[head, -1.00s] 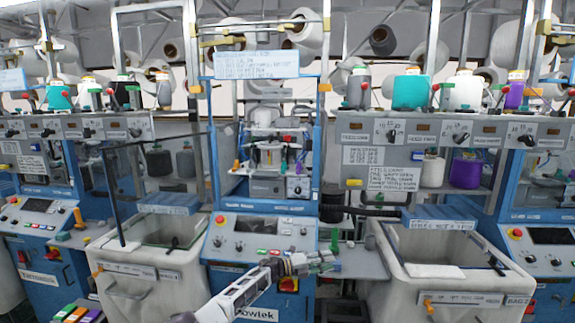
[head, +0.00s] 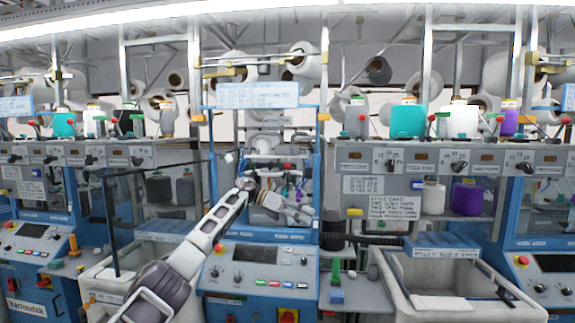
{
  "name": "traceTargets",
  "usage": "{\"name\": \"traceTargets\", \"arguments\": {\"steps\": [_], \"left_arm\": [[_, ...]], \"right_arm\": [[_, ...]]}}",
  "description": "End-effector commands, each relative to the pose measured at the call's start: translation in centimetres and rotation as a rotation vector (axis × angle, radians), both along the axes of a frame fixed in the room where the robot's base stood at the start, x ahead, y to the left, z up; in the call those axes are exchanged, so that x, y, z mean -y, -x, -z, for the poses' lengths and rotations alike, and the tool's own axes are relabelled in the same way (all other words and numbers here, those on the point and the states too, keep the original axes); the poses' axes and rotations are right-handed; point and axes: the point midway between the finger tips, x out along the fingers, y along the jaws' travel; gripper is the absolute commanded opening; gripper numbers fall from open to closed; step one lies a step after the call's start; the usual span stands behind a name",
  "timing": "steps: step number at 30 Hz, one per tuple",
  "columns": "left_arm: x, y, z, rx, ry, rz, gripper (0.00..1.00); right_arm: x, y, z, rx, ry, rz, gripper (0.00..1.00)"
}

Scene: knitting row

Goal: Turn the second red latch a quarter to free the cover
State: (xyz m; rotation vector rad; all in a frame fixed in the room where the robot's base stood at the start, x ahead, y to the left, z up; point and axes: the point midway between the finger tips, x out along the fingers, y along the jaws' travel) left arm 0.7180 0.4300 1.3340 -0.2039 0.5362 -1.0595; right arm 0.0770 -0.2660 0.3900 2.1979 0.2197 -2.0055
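My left arm reaches up from the lower left to the middle machine, with its bend in front of the machine's opening. My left gripper (head: 300,214) is at the lower part of that opening, just above the control panel. It is small and seen side-on, so I cannot tell whether its fingers are open or shut. A small red part (head: 287,166) shows inside the opening, above the gripper. I cannot tell whether it is a latch. The cover and the latches are not clearly made out, and my arm hides part of the opening. My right gripper is out of view.
The blue machine's control panel (head: 262,263) has a dark screen and coloured buttons. A red switch (head: 288,316) on yellow is below it. White bins stand at the left (head: 103,290) and right (head: 432,272). Shelves with yarn cones, including a purple one (head: 467,197), flank the machine.

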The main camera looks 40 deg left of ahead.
Motion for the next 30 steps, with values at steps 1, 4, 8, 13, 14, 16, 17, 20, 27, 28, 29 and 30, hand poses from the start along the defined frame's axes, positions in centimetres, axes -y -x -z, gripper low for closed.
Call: {"name": "traceTargets", "arguments": {"steps": [1, 4, 8, 13, 14, 16, 17, 20, 27, 28, 29, 30], "left_arm": [[-0.8, 0.8, -1.6, 0.024, -0.043, 0.013, 0.31], [-2.2, 2.4, -3.9, 0.057, -0.127, 0.042, 0.31], [-4.1, 4.8, -6.6, 0.092, -0.234, 0.074, 0.31], [-6.7, 8.0, -9.8, 0.123, -0.361, 0.107, 0.31], [-7.1, 8.4, -10.2, 0.127, -0.38, 0.111, 0.31], [-7.9, 9.4, -11.0, 0.132, -0.414, 0.118, 0.31], [-8.2, 9.8, -11.3, 0.133, -0.428, 0.121, 0.31], [-9.0, 10.9, -12.2, 0.139, -0.464, 0.129, 0.31], [-10.4, 12.8, -13.6, 0.143, -0.523, 0.138, 0.31], [-10.6, 13.0, -13.7, 0.143, -0.529, 0.139, 0.31], [-10.7, 13.2, -13.9, 0.144, -0.535, 0.139, 0.31], [-10.9, 13.5, -14.0, 0.144, -0.541, 0.141, 0.31]], "right_arm": [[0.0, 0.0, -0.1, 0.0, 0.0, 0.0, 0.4], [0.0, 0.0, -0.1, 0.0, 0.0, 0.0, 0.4], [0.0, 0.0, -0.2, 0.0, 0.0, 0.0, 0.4], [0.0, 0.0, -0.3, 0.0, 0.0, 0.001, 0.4], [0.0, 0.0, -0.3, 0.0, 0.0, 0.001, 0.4], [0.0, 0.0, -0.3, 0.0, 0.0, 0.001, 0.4], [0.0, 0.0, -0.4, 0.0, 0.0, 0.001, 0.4], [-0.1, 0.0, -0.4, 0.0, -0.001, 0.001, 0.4], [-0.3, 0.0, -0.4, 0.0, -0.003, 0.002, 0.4], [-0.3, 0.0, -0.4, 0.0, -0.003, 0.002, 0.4], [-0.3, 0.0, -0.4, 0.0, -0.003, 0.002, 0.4], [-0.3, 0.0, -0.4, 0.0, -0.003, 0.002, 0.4]]}}
